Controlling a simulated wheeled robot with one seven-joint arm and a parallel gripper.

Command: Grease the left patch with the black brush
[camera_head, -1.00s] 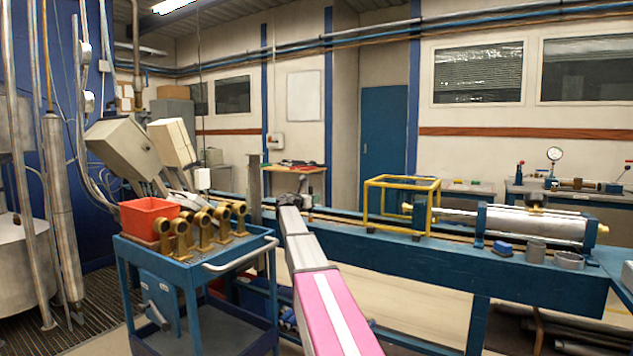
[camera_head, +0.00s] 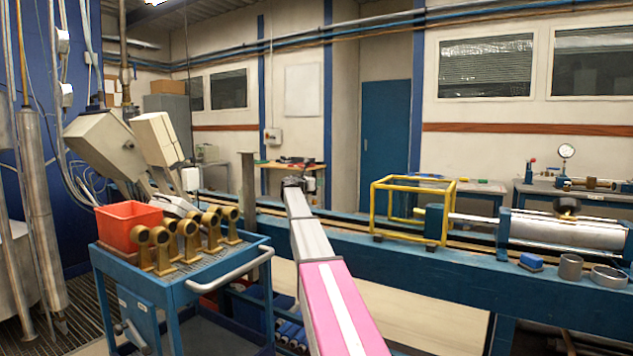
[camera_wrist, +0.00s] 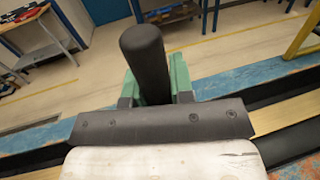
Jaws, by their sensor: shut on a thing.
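My gripper (camera_wrist: 157,82) is in the wrist view, with green jaw parts on both sides of a thick black cylinder, which looks like the handle of the black brush (camera_wrist: 143,55). It is shut on this handle. The brush's bristles are hidden from view. In the camera_head view my arm reaches forward over the long blue bench (camera_head: 345,237), and its far end is small and dark, so the brush cannot be made out there. I cannot pick out a left patch in either view.
A blue trolley (camera_head: 205,278) stands at left with a red bin (camera_head: 128,222) and several brass fittings (camera_head: 187,240). A yellow frame (camera_head: 412,184) and a silver cylinder (camera_head: 565,232) are on the bench at right. A small table (camera_head: 290,168) stands behind the bench.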

